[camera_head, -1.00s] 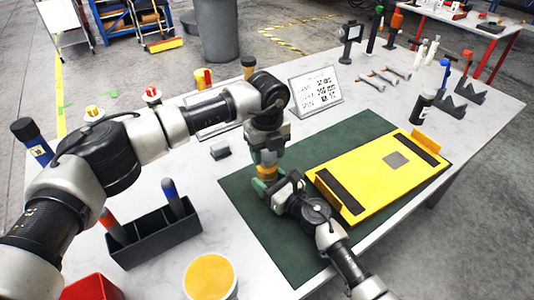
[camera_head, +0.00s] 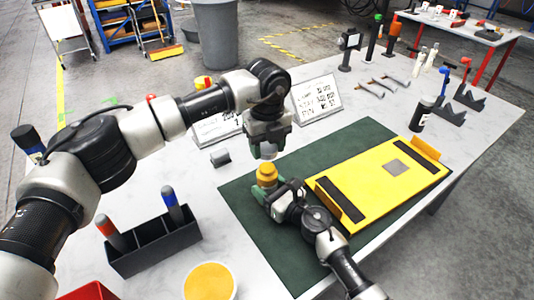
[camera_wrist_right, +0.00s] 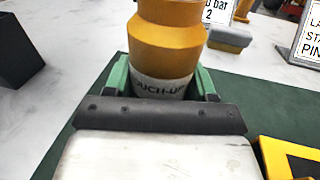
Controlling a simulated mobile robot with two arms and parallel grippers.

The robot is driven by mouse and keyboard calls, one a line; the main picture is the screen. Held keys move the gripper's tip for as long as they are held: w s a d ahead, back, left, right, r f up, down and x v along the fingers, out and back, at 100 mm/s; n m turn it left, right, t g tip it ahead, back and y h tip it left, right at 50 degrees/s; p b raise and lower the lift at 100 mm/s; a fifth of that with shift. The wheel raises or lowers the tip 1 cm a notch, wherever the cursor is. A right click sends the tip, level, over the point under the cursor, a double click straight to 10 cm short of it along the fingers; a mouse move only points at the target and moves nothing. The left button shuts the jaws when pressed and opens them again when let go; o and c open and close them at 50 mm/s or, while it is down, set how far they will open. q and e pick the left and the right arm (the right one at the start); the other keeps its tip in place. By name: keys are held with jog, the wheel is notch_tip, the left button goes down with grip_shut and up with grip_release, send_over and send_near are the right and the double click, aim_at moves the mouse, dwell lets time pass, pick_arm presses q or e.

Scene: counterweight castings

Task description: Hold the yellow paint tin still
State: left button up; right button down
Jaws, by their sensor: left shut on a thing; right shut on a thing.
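The yellow paint tin (camera_head: 266,172) stands upright over the green mat (camera_head: 240,200). In the right wrist view the tin (camera_wrist_right: 168,38) shows a yellow body, a narrower shoulder and a pale band with lettering ending in "UCH-UP". My right gripper (camera_head: 272,192) is shut around its lower part; its green fingers (camera_wrist_right: 163,82) lie on both sides. The tin's base is hidden by my right gripper.
A yellow plate (camera_head: 385,175) with black strips lies right of the tin. A black holder (camera_head: 155,245) with markers and a white tub (camera_head: 209,282) with a yellow top stand at the front left. Sign cards (camera_head: 316,96) stand behind.

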jog(key=shift+c, duration=1.4)
grip_release()
